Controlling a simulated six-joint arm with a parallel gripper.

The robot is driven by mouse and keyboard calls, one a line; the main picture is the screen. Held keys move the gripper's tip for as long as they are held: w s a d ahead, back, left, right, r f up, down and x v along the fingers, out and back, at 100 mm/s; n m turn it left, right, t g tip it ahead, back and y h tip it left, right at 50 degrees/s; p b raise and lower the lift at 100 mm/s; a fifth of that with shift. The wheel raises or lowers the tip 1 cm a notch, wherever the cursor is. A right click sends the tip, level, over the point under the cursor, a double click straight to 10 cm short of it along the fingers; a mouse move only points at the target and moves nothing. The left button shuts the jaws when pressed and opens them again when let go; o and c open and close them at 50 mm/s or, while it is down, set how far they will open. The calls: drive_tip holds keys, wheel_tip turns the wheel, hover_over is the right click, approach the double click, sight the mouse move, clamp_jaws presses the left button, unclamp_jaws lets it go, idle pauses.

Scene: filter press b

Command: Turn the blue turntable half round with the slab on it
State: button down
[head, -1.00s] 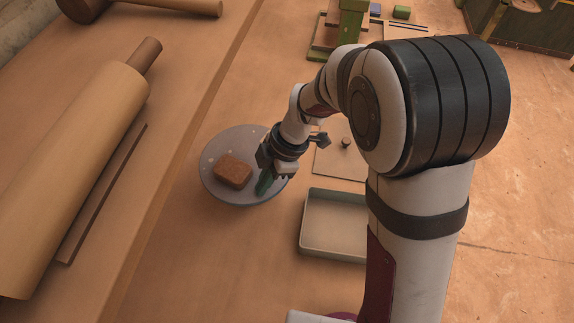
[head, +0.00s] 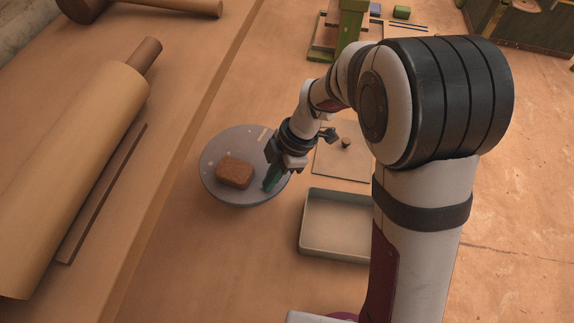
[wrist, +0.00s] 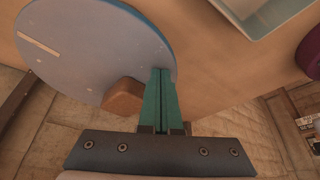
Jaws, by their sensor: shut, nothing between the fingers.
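The turntable (head: 226,142) is a round grey-blue disc on the bench in the head view, with a pale mark near its far rim. The brown slab (head: 234,172) lies flat on it, near the middle. My gripper (head: 269,186) points down at the disc's right side, its green fingers right of the slab with a small gap showing. In the wrist view the fingers (wrist: 160,72) are together with nothing between them, over the disc's edge. The turntable (wrist: 95,40) and part of the slab (wrist: 122,97) also show there. I cannot tell whether the fingertips touch the disc.
A shallow pale tray (head: 303,225) stands right of the turntable, nearer the camera. A flat board (head: 335,168) with a small knob lies behind the tray. A ledge with a large roller (head: 75,165) runs along the left. A green press frame (head: 350,25) stands at the back.

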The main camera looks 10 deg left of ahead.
drive_tip(key=shift+w, duration=0.1)
drive_tip(key=shift+w+d, duration=0.5)
drive_tip(key=shift+w, duration=0.2)
drive_tip(key=shift+w, duration=0.1)
drive_tip(key=shift+w+d, duration=0.35)
drive_tip(key=shift+w, duration=0.45)
drive_tip(key=shift+r, duration=0.1)
wheel_tip(320, 180, up, 7)
idle(0.8)
